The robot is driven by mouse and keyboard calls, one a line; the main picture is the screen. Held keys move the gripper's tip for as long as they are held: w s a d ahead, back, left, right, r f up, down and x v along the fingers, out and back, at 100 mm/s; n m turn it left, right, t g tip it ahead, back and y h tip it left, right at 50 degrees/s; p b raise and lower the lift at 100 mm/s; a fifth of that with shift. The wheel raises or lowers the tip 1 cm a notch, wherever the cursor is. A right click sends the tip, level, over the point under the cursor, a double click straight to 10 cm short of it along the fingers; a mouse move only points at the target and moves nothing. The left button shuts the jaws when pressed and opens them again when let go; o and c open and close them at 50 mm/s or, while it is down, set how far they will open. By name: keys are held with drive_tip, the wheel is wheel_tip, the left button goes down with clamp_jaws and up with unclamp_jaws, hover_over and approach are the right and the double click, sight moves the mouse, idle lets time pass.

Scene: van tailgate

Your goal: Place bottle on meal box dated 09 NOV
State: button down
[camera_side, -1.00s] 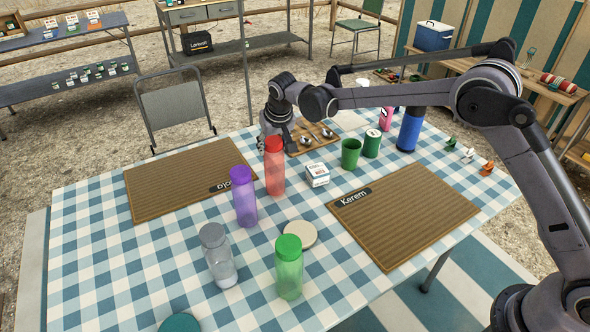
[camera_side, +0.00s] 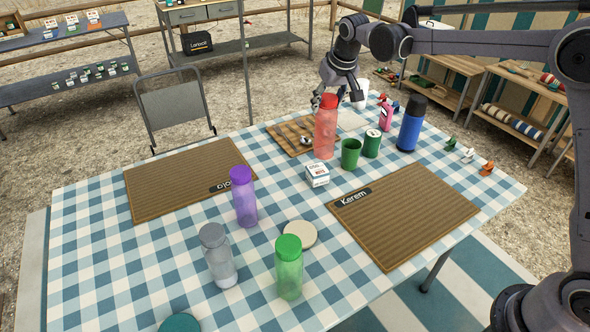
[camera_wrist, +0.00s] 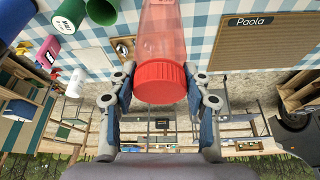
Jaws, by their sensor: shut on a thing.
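My gripper (camera_side: 329,97) is shut on the neck and cap of a red translucent bottle (camera_side: 325,133), held upright above the back middle of the table. In the wrist view the red cap (camera_wrist: 160,84) lies between both fingers. Whether the bottle's base is clear of the cloth is hard to tell. A small white box (camera_side: 317,176) with printed marks sits on the cloth, in front of and slightly left of the bottle in the side view. Its date is too small to read. Other bottles stand apart: purple (camera_side: 243,197), grey (camera_side: 218,257), green (camera_side: 289,268) and blue (camera_side: 411,124).
A green cup (camera_side: 350,153) and a green can (camera_side: 372,143) stand close right of the held bottle. A wooden board (camera_side: 283,136) lies behind it. The Kerem mat (camera_side: 410,215) and another mat (camera_side: 170,185) are bare. A pale disc (camera_side: 300,234) lies near the green bottle.

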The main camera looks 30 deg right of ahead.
sight(321, 121)
drive_tip(key=s+d+r+m, duration=0.1)
drive_tip(key=s+d+r, duration=0.25)
drive_tip(key=d, duration=0.65)
drive_tip(key=w+a+f, duration=0.1)
drive_tip(key=a+f, duration=0.1)
drive_tip(key=a, duration=0.1)
drive_tip(key=w+a+f, duration=0.2)
drive_tip(key=a, duration=0.1)
drive_tip(key=w+a+f, duration=0.2)
drive_tip(key=a, duration=0.2)
drive_tip(key=shift+w+f, duration=0.2)
drive_tip(key=shift+w, duration=0.05)
drive_tip(key=shift+f, duration=2.15)
drive_tip(key=c, duration=0.6)
unclamp_jaws()
